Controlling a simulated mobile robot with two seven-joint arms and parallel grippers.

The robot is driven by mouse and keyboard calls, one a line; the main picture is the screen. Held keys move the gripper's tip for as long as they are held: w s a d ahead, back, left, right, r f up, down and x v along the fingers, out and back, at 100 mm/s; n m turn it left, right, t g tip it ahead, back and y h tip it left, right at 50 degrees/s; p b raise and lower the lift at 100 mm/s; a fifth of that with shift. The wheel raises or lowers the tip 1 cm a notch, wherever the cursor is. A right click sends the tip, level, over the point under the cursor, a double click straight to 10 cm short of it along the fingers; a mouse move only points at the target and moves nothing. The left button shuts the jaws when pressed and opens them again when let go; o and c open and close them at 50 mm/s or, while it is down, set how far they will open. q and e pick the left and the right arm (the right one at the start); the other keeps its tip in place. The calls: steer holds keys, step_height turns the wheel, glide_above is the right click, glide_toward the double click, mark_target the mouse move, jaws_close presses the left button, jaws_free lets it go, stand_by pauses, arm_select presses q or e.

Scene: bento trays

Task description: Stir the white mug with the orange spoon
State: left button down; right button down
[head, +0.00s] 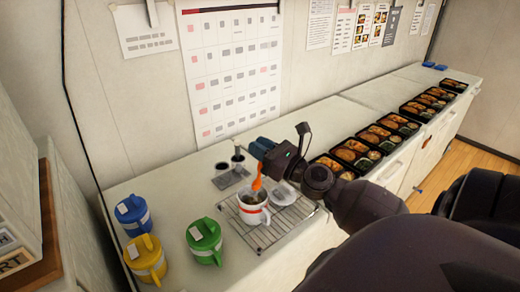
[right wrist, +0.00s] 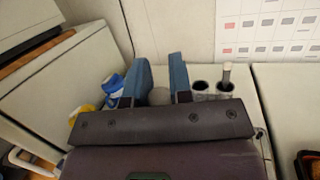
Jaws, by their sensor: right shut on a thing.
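The white mug (head: 254,214) with a red band stands on a wire rack on the counter, with dark contents showing at its top. The orange spoon (head: 257,183) is upright, slightly tilted, with its lower end inside the mug. My right gripper (head: 262,152) is above the mug and shut on the spoon's upper part. In the right wrist view its two blue fingers (right wrist: 162,82) show, with a grey round shape between them that I cannot identify; the mug and spoon are hidden there. My left gripper is not in view.
Blue (head: 132,215), green (head: 204,241) and yellow (head: 146,259) lidded jugs stand left of the rack (head: 282,222). Dark cups (head: 223,168) stand behind the mug, one with a handle sticking up. Several bento trays (head: 354,152) line the counter to the right.

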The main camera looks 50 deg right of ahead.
steer(key=shift+r, duration=2.2)
steer(key=shift+r, duration=0.1)
